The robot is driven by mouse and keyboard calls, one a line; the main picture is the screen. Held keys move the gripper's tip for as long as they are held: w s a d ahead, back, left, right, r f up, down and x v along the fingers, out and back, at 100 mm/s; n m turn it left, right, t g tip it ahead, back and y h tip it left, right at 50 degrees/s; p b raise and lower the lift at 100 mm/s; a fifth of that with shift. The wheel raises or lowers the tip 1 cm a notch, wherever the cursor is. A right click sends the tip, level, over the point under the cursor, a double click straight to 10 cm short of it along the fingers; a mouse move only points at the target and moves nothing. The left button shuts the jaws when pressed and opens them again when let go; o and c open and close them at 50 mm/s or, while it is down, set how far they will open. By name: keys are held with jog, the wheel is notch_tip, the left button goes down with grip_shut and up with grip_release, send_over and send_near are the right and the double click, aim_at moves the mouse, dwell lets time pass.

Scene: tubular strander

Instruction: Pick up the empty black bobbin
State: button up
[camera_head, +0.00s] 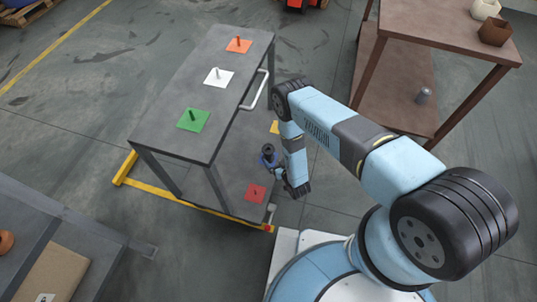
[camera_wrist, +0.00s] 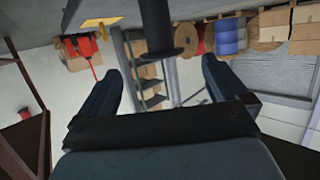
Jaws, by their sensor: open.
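The black bobbin (camera_head: 268,149) stands at the lower shelf of the grey cart, its dark round top flange showing. Its lower part is partly hidden by my gripper. My gripper (camera_head: 273,161) is close beside it, at the cart's right side. In the wrist view the black bobbin (camera_wrist: 172,30) shows at the top middle, with its flange between the lines of my two fingers. The fingers of my gripper (camera_wrist: 160,70) are spread apart with nothing between their tips. I cannot tell whether a finger touches the bobbin.
The grey cart's top (camera_head: 205,85) carries orange, white and green plates with pegs. Its lower shelf has a red plate (camera_head: 255,192) and a yellow plate (camera_head: 274,127). A white handle (camera_head: 256,92) juts from its side. A brown table (camera_head: 440,30) stands right.

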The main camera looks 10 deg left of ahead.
aim_at(267, 147)
jog(key=x, duration=0.4)
jog(key=shift+w+a+f, duration=0.1)
jog(key=shift+w+a, duration=0.05)
jog(key=shift+w, duration=0.05)
jog(key=shift+x, duration=2.75)
jog(key=c, duration=1.1)
